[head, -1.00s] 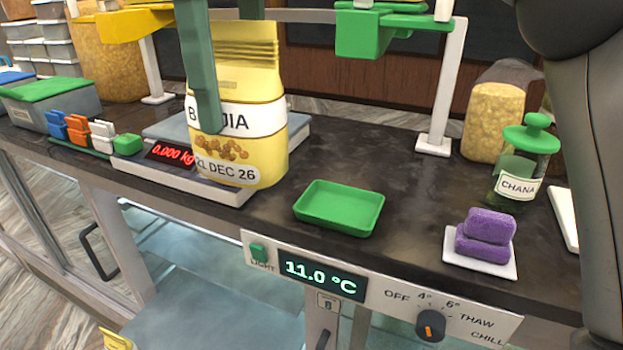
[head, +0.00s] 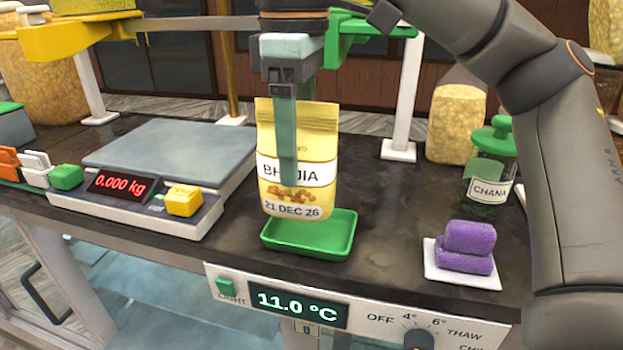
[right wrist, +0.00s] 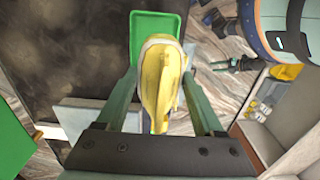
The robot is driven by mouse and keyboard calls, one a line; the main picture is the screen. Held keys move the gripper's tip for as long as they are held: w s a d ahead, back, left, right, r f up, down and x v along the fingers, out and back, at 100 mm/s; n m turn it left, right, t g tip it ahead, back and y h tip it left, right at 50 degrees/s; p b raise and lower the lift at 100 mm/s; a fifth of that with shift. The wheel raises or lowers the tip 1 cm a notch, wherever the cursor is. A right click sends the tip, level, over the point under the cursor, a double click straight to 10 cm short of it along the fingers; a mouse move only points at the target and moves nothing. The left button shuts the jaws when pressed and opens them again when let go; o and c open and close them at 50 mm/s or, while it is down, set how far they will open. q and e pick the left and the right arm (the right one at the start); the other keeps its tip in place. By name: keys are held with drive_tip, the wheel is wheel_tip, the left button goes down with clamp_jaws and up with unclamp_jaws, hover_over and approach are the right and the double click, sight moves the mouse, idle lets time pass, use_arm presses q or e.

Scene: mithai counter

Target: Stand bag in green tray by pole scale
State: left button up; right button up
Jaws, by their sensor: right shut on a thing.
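The yellow bhujia bag (head: 315,180) is upright, with its date label facing the head camera. My right gripper (head: 287,178) is shut on the bag from above, with one green finger across its front. In the right wrist view the bag (right wrist: 158,85) sits between both fingers. The green tray (head: 335,247) is on the dark counter, just below the bag, and also shows in the right wrist view (right wrist: 150,24). The bag's lower edge overlaps the tray's back part; I cannot tell whether they touch. My left gripper is out of view.
A platform scale (head: 165,150) reading 0.000 kg is left of the tray, with a yellow block (head: 184,200) at its front. A white pole (head: 403,100) stands behind right. Purple sponges (head: 468,250) and a CHANA jar (head: 490,165) are to the right.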

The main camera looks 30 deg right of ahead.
sight(311, 182)
drive_tip(key=shift+d+f, duration=0.65)
drive_tip(key=shift+f, duration=0.1)
drive_tip(key=f, duration=0.3)
drive_tip(key=shift+d, duration=0.3)
drive_tip(key=shift+f, duration=0.3)
drive_tip(key=shift+f, duration=0.1)
drive_tip(key=o, duration=1.6)
drive_tip(key=shift+c, duration=0.2)
wheel_tip(311, 182, up, 12)
drive_tip(key=shift+r, duration=0.1)
drive_tip(key=shift+a, duration=0.1)
